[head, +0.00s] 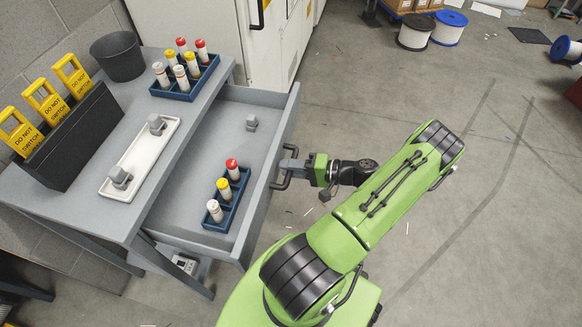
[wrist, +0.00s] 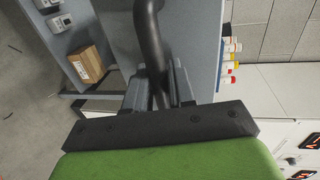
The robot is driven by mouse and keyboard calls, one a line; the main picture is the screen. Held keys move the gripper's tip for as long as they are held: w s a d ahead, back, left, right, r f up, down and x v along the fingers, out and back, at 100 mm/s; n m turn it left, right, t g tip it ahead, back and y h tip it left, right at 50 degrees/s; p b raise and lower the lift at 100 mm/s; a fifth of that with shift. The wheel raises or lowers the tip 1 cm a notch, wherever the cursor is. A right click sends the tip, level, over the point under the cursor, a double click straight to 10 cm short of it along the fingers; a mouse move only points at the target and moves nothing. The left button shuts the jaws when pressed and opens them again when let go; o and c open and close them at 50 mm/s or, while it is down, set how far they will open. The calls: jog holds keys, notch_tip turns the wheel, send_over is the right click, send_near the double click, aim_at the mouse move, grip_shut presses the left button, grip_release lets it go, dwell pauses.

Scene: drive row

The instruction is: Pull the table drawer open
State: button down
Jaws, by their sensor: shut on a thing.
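The grey table drawer (head: 222,129) stands well out from the grey table (head: 75,208) in the head view. Its inside shows a blue rack (head: 231,203) with red, yellow and white-capped tubes and a small grey block (head: 251,123). My gripper (head: 288,170) is at the drawer front, shut on the dark bar handle (head: 276,184). In the wrist view the handle (wrist: 149,40) runs between my fingers (wrist: 155,88). Part of the handle is hidden by my fingers.
On the tabletop are a black bin (head: 118,56), a black holder (head: 72,135) with yellow signs, a white tray (head: 140,160) with two grey pieces, and another blue tube rack (head: 186,80). A white cabinet (head: 215,40) stands behind. Floor to the right is mostly clear; spools (head: 415,32) lie far back.

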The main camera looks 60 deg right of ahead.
dwell(0.3)
jog(key=c, duration=1.1)
grip_release()
jog(key=shift+s, duration=0.1)
jog(key=p+v, duration=0.1)
jog(key=v, duration=1.4)
jog(key=shift+s+p, duration=0.3)
jog(key=shift+p, duration=0.05)
